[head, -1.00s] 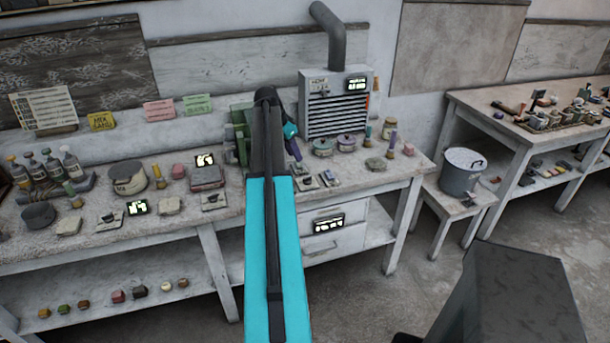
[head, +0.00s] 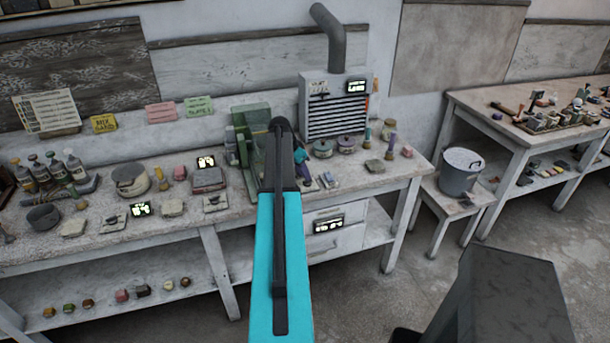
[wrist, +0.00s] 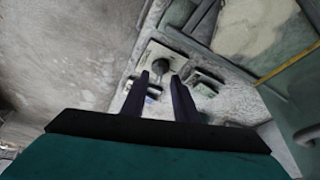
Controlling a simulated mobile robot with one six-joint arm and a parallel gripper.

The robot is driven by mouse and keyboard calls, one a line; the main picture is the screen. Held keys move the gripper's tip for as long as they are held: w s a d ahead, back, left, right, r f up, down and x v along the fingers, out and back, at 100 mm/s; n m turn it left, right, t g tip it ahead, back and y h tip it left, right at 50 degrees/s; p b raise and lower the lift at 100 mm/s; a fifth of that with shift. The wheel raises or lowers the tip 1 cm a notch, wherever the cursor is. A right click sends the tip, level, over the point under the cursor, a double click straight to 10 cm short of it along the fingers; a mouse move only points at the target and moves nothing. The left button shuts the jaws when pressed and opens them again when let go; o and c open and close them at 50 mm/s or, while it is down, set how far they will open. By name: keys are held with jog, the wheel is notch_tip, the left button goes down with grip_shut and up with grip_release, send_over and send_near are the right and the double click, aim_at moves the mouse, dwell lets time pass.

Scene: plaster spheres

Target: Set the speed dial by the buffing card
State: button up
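In the wrist view, a small pale plate with a dark round knob (wrist: 161,66) lies just beyond my fingertips. My gripper (wrist: 160,78) has its two dark fingers apart, with the knob between or just past the tips; contact cannot be told. In the head view my gripper (head: 302,174) is low over the bench front, below the grey vented unit, partly hidden by my arm. A second plate with a dark fitting (wrist: 205,82) lies to the right. Yellow (head: 104,123), pink (head: 160,112) and green (head: 199,106) cards stand at the back; which is the buffing card is unreadable.
A green machine (head: 250,140) stands close left of my gripper. The grey vented unit (head: 337,105) stands behind, with round tins (head: 347,143) before it. A lit display (head: 328,223) is on the drawer front. A bucket (head: 461,172) stands on a stool to the right.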

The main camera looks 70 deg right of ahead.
jog(key=shift+p+x, duration=0.4)
jog(key=shift+x, duration=1.1)
grip_shut()
